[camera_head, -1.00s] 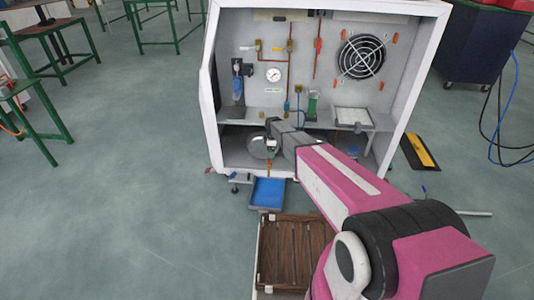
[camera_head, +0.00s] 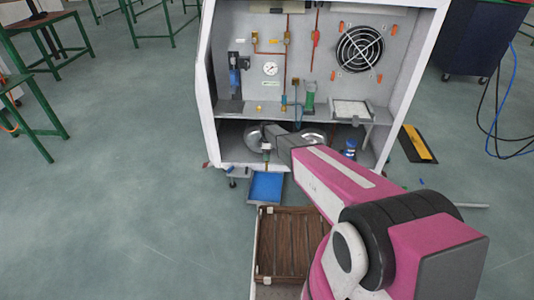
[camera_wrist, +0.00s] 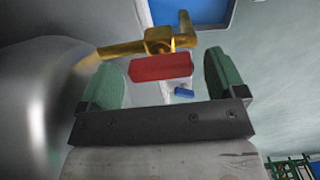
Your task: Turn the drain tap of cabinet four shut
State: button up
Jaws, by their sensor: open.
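The drain tap (camera_wrist: 157,43) is brass and comes out of a silver tank (camera_wrist: 30,90) in the wrist view. Its red lever handle (camera_wrist: 160,67) lies roughly along the brass body. My gripper (camera_wrist: 160,61) is open, with one green pad on each side of the handle in the picture. Gaps show at both ends of the handle, and neither pad appears to touch it. In the head view my arm reaches into the low compartment of the white cabinet (camera_head: 203,112), by the tank (camera_head: 252,137). The tap is too small there to make out clearly.
A blue tray (camera_head: 266,187) sits on the floor below the cabinet's front, and it also shows in the wrist view (camera_wrist: 190,10). A brown slatted crate (camera_head: 284,245) stands nearer me. A blue bottle (camera_head: 349,148) is in the low compartment. The floor at left is open.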

jog(key=c, duration=0.9)
jog(key=shift+m, duration=0.3)
jog(key=m, duration=0.3)
jog(key=shift+m, duration=0.3)
jog(key=m, duration=0.4)
jog(key=shift+m, duration=0.3)
jog(key=m, duration=0.9)
